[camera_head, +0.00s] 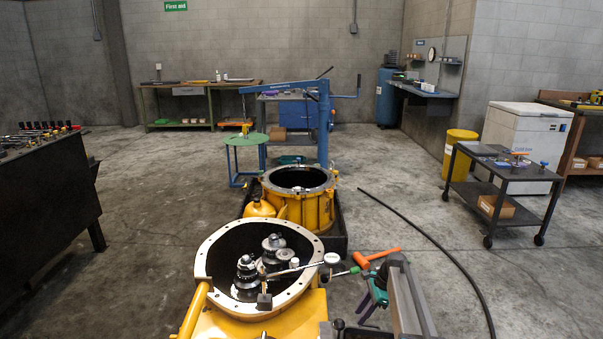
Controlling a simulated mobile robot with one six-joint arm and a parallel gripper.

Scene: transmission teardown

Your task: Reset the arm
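I cannot make out my gripper anywhere in the head view. No arm link of mine can be told with certainty; a grey elongated metal part (408,297) stands at the bottom right, and I cannot tell what it belongs to. In front is a yellow transmission housing (215,322) with an open, round bolted flange. Dark gear shafts (246,272) stand upright inside it. A round dial-like tool (332,258) sits at the flange's right rim.
An orange-headed hammer (376,257) and a green tool (377,288) lie right of the housing. A second yellow housing (308,208) and a blue crane (323,125) stand behind. A black cart (502,178) is at right, a dark bench (45,195) at left. A black hose (430,238) crosses open floor.

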